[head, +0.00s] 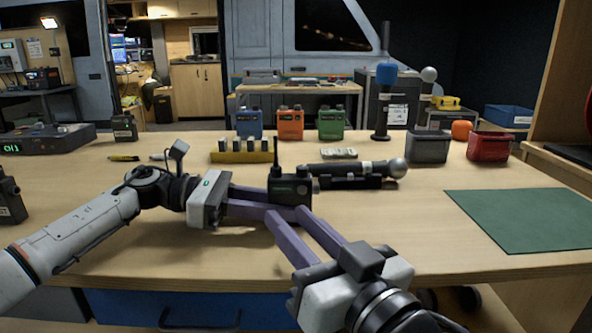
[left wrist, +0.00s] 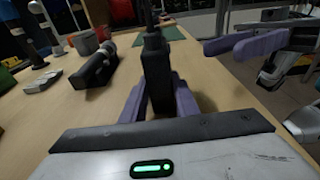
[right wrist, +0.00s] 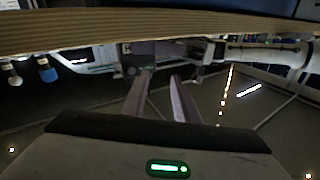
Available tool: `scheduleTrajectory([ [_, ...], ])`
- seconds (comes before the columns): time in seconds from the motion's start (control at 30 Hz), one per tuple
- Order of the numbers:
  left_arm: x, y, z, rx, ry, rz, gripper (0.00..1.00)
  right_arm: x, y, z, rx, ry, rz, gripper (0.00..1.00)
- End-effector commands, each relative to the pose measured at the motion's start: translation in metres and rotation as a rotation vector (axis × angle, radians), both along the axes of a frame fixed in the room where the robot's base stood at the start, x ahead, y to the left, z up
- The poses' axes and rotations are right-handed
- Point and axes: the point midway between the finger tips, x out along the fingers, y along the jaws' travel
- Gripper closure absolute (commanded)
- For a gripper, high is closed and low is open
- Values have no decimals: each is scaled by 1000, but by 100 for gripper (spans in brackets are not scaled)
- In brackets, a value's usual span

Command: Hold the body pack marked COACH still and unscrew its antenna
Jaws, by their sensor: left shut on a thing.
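A dark body pack (head: 289,187) stands upright near the middle of the table, its thin black antenna (head: 276,152) pointing up. Its marking is too small to read. My left gripper (head: 270,209) is shut on the pack's lower part from the left. In the left wrist view the pack (left wrist: 156,75) sits between the purple fingers. My right gripper (head: 284,212) is open and empty, on the near side of the pack. The left wrist view shows its fingers (left wrist: 222,48) apart from the pack. In the right wrist view nothing is between its fingers (right wrist: 160,80).
A black microphone (head: 350,168) lies just behind and right of the pack. A yellow battery block (head: 242,157) and blue, orange and green packs (head: 290,123) stand farther back. A green mat (head: 525,220) lies right. Another dark pack (head: 8,200) stands at the left edge.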

Motion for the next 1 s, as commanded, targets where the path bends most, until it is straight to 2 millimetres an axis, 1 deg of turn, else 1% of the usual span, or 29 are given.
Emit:
scheduleTrajectory([
  [0.03,0,0,0,0,0,1,98,10,1,16,-28,-13,-24,72],
  [0.1,0,0,0,0,0,1,98,19,0,31,-69,-15,-55,72],
  [0.2,0,0,0,0,0,1,98,28,0,47,-112,-14,-89,72],
  [0.3,0,0,0,0,0,1,98,33,-1,58,-139,-11,-113,72],
  [0.47,0,0,0,0,0,1,98,39,0,63,-159,-7,-127,72],
  [0.57,0,0,0,0,0,1,98,48,3,63,-161,-5,-129,72],
  [0.67,0,0,0,0,0,1,98,63,9,63,-162,-4,-129,72],
  [0.9,0,0,0,0,0,1,98,106,27,63,-160,-6,-127,72],
  [1.0,0,0,0,0,0,1,98,121,34,63,-160,-5,-127,72],
])
